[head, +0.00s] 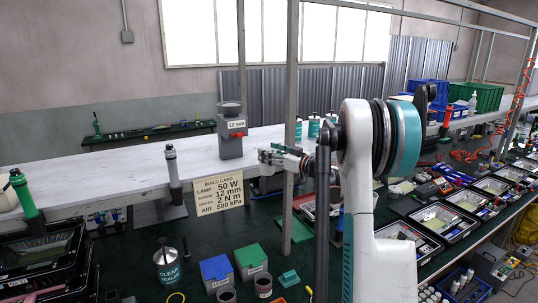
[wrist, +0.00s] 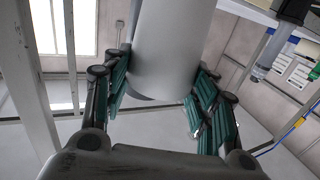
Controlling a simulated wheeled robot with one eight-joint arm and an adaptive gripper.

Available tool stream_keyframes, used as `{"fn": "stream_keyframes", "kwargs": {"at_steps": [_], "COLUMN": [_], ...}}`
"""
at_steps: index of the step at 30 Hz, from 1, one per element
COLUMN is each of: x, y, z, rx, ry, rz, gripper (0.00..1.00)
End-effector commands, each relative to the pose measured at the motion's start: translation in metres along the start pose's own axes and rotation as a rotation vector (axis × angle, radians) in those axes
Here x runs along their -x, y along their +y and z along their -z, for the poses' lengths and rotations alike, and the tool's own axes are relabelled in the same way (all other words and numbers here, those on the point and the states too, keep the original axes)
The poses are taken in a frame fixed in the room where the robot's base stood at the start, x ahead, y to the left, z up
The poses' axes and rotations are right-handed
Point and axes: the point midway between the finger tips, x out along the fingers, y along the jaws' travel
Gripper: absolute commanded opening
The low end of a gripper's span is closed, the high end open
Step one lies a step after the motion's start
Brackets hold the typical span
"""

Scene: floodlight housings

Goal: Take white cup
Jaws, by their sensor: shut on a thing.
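The white cup (wrist: 172,50) is a large smooth pale cylinder in the wrist view, tilted and close to the camera. My gripper (wrist: 160,88) is shut on it, with the teal finger pads against its left and right sides. The cup's far end runs out of the top of the picture, so it is not all seen. In the head view my gripper (head: 272,157) is above the dark green bench, in front of the white shelf.
A metal post (head: 291,90) stands close beside my gripper. A grey stand marked 12 mm (head: 230,140) is on the white shelf (head: 120,153) behind. A build card (head: 218,190), blue box (head: 216,270), green box (head: 251,260) and sealer can (head: 168,268) are at lower left.

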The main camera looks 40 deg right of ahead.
Motion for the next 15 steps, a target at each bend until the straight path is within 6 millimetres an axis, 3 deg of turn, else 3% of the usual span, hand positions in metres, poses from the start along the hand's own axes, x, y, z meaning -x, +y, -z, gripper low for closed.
{"fn": "stream_keyframes", "kwargs": {"at_steps": [15], "x": [0.023], "y": [-0.009], "z": [0.000], "rx": [0.000], "ry": [0.000], "rz": [-0.001], "gripper": [0.34]}}
